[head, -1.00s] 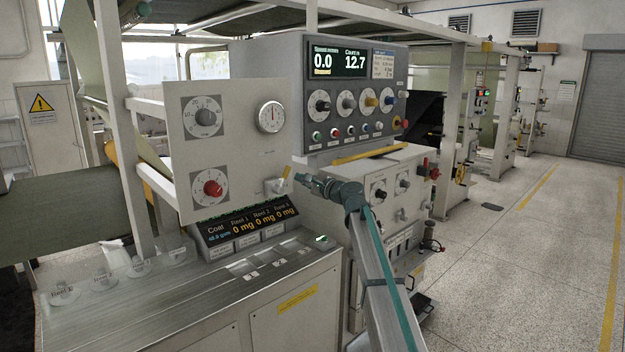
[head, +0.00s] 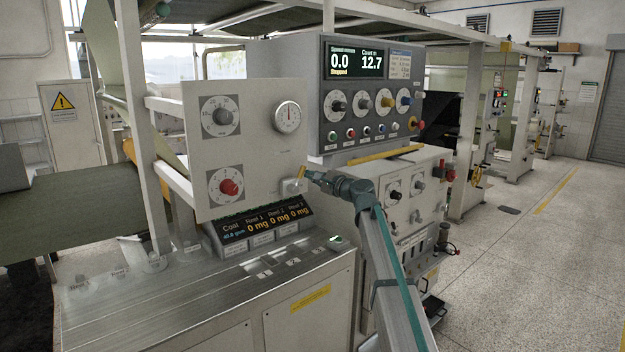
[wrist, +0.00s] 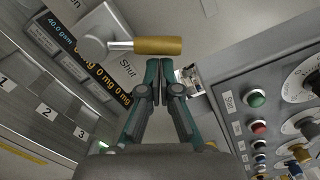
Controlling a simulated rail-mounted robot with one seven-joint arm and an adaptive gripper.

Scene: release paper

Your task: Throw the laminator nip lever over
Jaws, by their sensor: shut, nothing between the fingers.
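The nip lever has a yellow handle (head: 302,172) on a pale block (head: 290,187) at the lower right of the grey dial panel. In the wrist view its yellow handle (wrist: 160,46) lies sideways at the end of a metal shaft, which runs left to the block (wrist: 100,28). A "Shut" label is beside the block. My gripper (head: 311,176) is just right of the handle in the head view. In the wrist view my gripper (wrist: 160,64) is shut and empty, its fingertips just below the handle in the picture. I cannot tell whether they touch it.
The dial panel (head: 255,165) carries two knobs and a gauge. A control box (head: 368,95) with several knobs and buttons stands right of the lever. A sloped display (head: 262,225) sits below it on the metal bench (head: 230,280). The floor at the right is open.

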